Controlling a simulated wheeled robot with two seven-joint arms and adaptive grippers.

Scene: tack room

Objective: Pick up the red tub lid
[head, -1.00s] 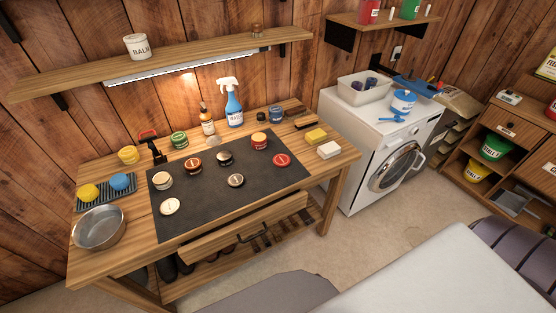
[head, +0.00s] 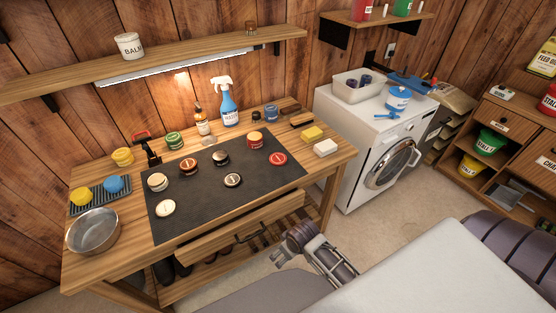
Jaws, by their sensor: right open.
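The red tub lid (head: 278,159) is a flat red disc with a pale label. It lies on the right part of the dark mat (head: 205,212) on the wooden workbench. A cream lid (head: 165,208) and a dark-rimmed lid (head: 233,180) lie on the same mat. My right gripper (head: 290,243) is open and empty, in front of the bench's front edge and apart from the lid. My left gripper is out of view.
A blue spray bottle (head: 228,106) and several tubs line the back. A drawer (head: 240,232) stands out below the bench front. A metal bowl (head: 93,232) is at the left.

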